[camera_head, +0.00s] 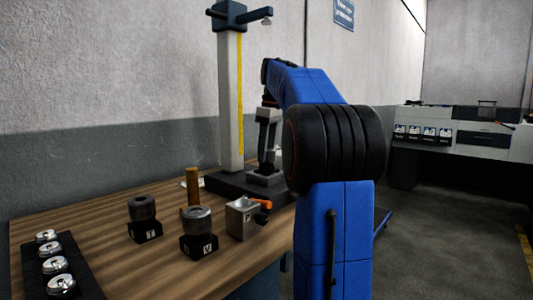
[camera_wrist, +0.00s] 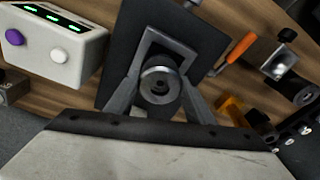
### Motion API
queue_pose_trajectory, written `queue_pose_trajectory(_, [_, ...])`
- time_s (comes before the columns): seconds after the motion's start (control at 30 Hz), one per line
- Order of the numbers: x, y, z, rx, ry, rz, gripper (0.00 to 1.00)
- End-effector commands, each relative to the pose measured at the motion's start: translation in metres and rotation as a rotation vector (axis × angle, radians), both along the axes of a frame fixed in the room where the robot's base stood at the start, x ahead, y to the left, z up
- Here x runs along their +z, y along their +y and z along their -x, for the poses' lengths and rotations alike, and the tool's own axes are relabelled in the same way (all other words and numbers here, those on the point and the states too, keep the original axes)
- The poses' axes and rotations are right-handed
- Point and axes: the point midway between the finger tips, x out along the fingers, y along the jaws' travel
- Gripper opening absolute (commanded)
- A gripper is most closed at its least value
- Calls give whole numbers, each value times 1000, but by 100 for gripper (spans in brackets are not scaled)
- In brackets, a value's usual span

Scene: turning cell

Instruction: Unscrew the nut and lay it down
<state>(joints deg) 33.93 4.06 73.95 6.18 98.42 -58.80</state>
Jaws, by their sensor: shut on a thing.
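In the wrist view, the nut (camera_wrist: 160,84), a round grey metal piece with a dark hole in its middle, lies between my two fingers. My gripper (camera_wrist: 160,98) is shut on it from both sides. Under it is a squarish grey frame (camera_wrist: 178,42) on a black base plate (camera_wrist: 122,62). I cannot tell whether the nut is still threaded onto anything. In the head view, my gripper (camera_head: 266,170) points down at the black base of the tall stand (camera_head: 230,110); the nut is too small to make out there.
On the wooden table (camera_head: 105,245) stand a brass post (camera_head: 192,187), two black blocks (camera_head: 146,232) (camera_head: 198,247) bearing dark cylinders, and a grey block (camera_head: 241,220) with an orange lever. A black tray (camera_head: 88,287) holds several silver discs. A white button box (camera_wrist: 50,45) is left of my gripper.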

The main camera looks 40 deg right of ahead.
Motion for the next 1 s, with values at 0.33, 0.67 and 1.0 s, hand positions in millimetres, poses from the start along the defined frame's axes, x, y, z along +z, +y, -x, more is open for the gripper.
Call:
queue_pose_trajectory(0.33, [9, 0, 0, 0, 0, 0, 22])
queue_pose_trajectory(0.67, [15, 0, 0, 0, 0, 0, 22])
queue_pose_trajectory(1.0, [34, 0, -1, 0, -1, 0, 22])
